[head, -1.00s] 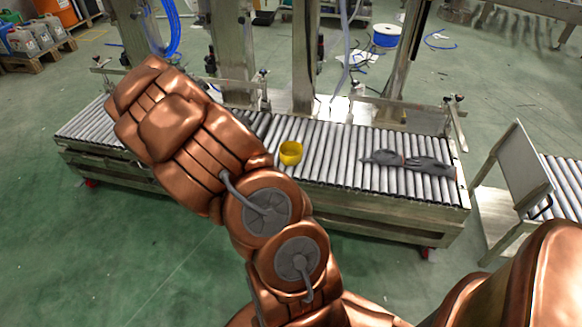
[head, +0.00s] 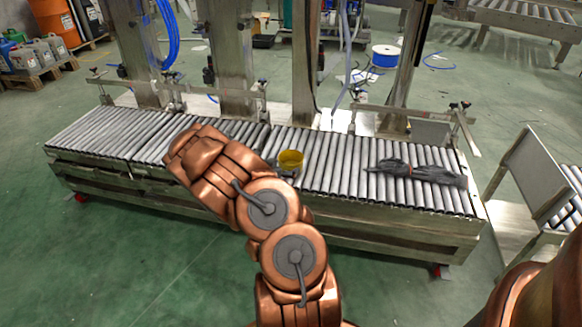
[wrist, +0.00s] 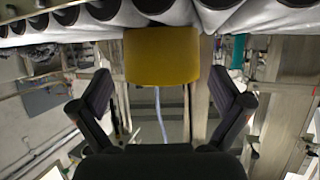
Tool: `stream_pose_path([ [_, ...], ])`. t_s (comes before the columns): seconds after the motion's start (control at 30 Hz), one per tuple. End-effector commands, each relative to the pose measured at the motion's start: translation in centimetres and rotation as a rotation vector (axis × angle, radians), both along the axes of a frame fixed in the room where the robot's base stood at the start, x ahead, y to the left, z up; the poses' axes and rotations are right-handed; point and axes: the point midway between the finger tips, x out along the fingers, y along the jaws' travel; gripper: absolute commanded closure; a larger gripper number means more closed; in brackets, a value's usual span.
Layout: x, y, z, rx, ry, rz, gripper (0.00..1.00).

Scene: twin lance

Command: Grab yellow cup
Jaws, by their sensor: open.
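The yellow cup (head: 291,160) stands on the grey roller conveyor (head: 335,165), just right of my copper arm in the head view. In the wrist view, where the scene appears upside down, the cup (wrist: 162,55) is at the top centre, straight ahead of my gripper (wrist: 160,80). The two dark fingers are spread wide, one to each side of the cup's line. The cup is not gripped. I cannot tell whether the cup's near side is between the fingertips. In the head view my gripper is mostly hidden behind my arm.
Dark gloves (head: 418,172) lie on the rollers right of the cup. Metal uprights (head: 300,70) stand behind the conveyor. A metal panel (head: 537,172) stands at the right end. The rollers between cup and gloves are clear.

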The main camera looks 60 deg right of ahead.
Motion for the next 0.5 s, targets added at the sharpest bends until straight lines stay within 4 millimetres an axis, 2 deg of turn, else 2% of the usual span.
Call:
stream_pose_path([
  [0.23, 0.0, -1.2, -0.5, 0.000, 0.000, -0.002, 0.00],
  [0.5, 0.3, -3.6, -1.1, 0.000, -0.002, -0.001, 0.00],
])
